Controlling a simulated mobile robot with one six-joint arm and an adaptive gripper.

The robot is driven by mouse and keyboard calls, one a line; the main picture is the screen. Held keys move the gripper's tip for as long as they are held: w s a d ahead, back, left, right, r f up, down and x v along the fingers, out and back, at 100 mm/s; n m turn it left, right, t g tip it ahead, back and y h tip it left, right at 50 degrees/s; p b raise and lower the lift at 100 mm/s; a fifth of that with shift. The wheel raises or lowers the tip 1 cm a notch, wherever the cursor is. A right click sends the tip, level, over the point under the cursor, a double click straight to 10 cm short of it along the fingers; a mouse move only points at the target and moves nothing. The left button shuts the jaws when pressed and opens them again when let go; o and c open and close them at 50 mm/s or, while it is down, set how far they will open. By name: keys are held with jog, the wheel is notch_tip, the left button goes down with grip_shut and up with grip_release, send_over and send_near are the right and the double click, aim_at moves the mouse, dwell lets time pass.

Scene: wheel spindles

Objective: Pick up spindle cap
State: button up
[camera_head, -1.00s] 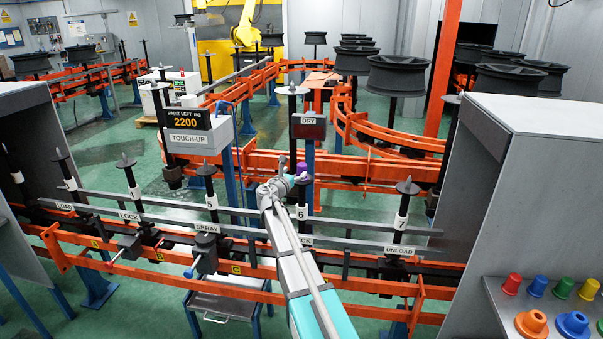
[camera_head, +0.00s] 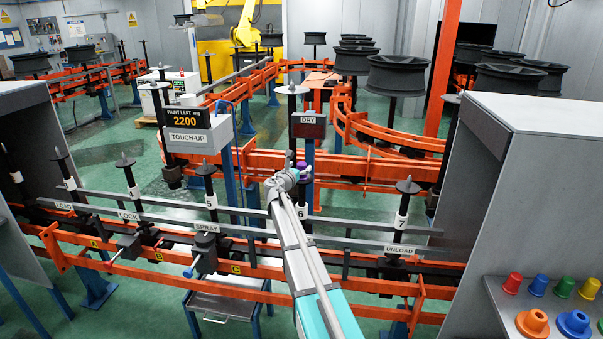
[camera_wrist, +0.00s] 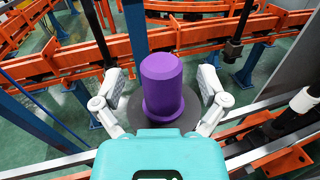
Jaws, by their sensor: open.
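A purple spindle cap (camera_wrist: 162,85) stands upright on the dark disc of a spindle in the wrist view. My gripper (camera_wrist: 165,92) is open, with one finger on each side of the cap and a visible gap on both sides. In the head view, my gripper (camera_head: 294,172) is at the spindle labelled 6, and only a bit of the purple cap (camera_head: 302,166) shows beside it. The spindle's lower part is mostly hidden behind my arm.
Spindle 7 (camera_head: 403,215) stands to the right and spindle 5 (camera_head: 209,197) to the left. Grey rails (camera_head: 370,245) and orange rails (camera_head: 380,288) run below. A shelf with coloured caps (camera_head: 532,324) is at the lower right, beside a grey cabinet (camera_head: 540,180).

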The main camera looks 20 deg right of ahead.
aim_at(302, 163)
jog(key=shift+x, duration=0.8)
jog(key=c, duration=1.1)
jog(key=shift+c, duration=0.2)
jog(key=shift+r, duration=0.2)
notch_tip(302, 163, up, 10)
jog(key=p, duration=1)
jog(key=shift+f, duration=0.15)
